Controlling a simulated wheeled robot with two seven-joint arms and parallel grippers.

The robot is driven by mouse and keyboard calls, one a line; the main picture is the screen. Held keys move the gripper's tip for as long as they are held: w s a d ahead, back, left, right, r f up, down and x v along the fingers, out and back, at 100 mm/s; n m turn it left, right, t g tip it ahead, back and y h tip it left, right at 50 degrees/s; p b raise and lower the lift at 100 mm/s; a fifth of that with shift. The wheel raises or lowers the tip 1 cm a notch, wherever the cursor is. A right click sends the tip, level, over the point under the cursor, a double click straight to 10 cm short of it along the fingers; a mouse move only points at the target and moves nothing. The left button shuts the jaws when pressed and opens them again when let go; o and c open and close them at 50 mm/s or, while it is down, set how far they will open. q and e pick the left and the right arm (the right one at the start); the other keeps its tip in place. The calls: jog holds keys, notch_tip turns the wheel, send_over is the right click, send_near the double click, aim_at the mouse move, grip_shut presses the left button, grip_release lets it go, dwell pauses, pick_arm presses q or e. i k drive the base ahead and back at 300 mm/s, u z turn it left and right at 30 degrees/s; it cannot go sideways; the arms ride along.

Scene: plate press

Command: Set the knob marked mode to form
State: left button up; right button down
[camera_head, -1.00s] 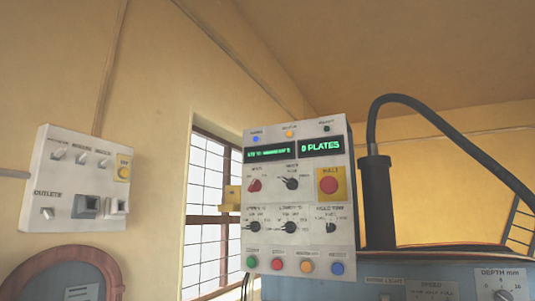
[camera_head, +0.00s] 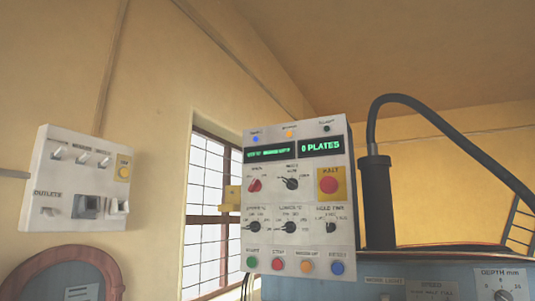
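The control panel (camera_head: 298,208) is a light grey upright box in the middle of the view. Its upper row has a red knob (camera_head: 255,185) at left and a black knob (camera_head: 291,184) to its right. The label over the black knob is blurred but looks like the mode label; its pointer setting is too small to tell. Two displays with green text sit above, the right one (camera_head: 321,146) reading "0 PLATES". Neither of my grippers is in view.
The panel also has a red halt button (camera_head: 328,184) on yellow, lower black knobs (camera_head: 290,227) and coloured buttons (camera_head: 307,266). A white switch box (camera_head: 82,180) hangs on the left wall. A blue machine (camera_head: 400,275) with a black hose (camera_head: 376,200) stands at right.

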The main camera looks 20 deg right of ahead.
aim_at(292, 184)
jog(key=u, duration=0.6)
jog(key=k, duration=0.85)
jog(key=z, duration=1.1)
jog(key=i, duration=0.55)
